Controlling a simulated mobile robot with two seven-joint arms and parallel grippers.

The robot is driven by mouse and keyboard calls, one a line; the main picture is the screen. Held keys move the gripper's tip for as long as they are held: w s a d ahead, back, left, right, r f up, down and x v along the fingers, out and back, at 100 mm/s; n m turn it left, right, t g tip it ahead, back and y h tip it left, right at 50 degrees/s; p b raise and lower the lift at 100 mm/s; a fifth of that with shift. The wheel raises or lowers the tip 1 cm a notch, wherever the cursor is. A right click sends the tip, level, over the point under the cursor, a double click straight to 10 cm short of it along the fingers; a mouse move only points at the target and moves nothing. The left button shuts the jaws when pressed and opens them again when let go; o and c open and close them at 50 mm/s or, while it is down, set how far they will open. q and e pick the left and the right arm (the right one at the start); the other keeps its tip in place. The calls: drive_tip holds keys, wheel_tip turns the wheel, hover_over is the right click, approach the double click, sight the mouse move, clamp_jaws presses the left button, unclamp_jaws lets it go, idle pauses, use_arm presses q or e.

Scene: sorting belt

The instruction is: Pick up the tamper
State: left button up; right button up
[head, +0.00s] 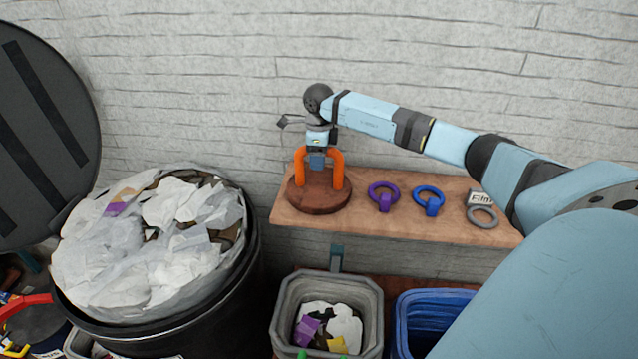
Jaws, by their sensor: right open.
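The tamper (320,202) appears to be the round dark-brown wooden piece on the left end of the wooden shelf (360,222). My right gripper (319,184) points down over it, with its orange fingers apart. The fingertips are at or just above the tamper's top; I cannot tell if they touch it. A small blue-grey block shows between the fingers; I cannot tell if it belongs to the tamper or to my gripper. My left gripper is out of view.
Purple (384,196), blue (428,201) and grey (482,216) ring-shaped pieces lie right of the tamper. A large black bin (252,262) full of white waste stands left, lid open. A grey bin (374,312) and a blue bin (405,315) stand in front. A pale wall is behind.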

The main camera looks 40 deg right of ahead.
drive_tip(key=shift+f, duration=0.2)
idle(0.3)
clamp_jaws()
drive_tip(key=shift+r, duration=0.1)
idle(1.2)
